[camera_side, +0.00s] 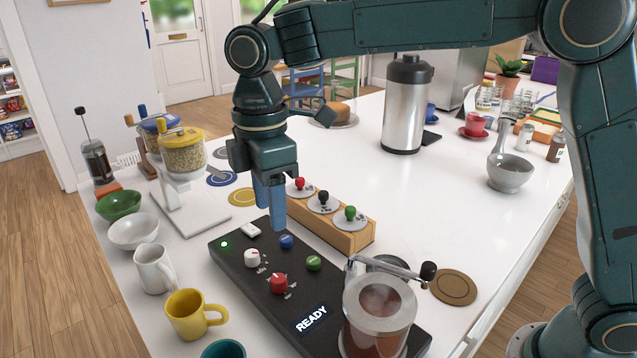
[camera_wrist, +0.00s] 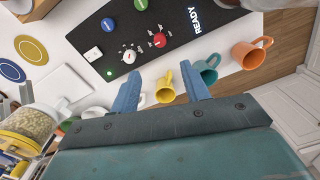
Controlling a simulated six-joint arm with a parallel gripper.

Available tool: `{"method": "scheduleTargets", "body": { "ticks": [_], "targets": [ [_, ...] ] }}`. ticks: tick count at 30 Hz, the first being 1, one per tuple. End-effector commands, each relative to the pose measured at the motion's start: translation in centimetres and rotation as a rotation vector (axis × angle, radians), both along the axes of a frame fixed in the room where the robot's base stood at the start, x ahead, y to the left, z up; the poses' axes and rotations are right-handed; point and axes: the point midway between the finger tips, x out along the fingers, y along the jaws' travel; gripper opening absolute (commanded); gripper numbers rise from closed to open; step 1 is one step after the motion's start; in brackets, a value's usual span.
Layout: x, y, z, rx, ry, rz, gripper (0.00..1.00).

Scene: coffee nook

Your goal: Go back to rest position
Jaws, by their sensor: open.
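My gripper (camera_side: 270,203) hangs pointing down over the back left end of the black control panel (camera_side: 232,262). Its blue fingers are apart with nothing between them. In the wrist view my gripper (camera_wrist: 162,92) also shows open and empty, with the panel (camera_wrist: 90,40) beyond the fingertips. The panel has a lit green light, a white switch, white and red knobs, blue and green buttons and a display reading READY. The fingertips look above the panel; I cannot tell the exact height.
A wooden rack (camera_side: 330,226) with several coloured knobs stands close to the right of my gripper. A glass grinder (camera_side: 379,310) stands at the panel's front end. A yellow mug (camera_side: 188,314), a white mug (camera_side: 151,268) and bowls line the left edge. A steel flask (camera_side: 405,105) stands behind.

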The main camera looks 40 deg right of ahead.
Motion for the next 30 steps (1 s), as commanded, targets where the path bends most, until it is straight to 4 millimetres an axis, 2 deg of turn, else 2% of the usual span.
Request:
{"method": "scheduleTargets", "body": {
  "ticks": [7,14,21,30],
  "targets": [
    [-0.4,-1.1,0.7,0.007,-0.014,-0.041,0.46],
    [-2.1,-4.6,2.7,0.034,-0.062,-0.183,0.46],
    [-5.2,-9.4,4.7,0.074,-0.13,-0.394,0.46],
    [-10.1,-14.8,5.7,0.129,-0.215,-0.658,0.46]
  ]
}}
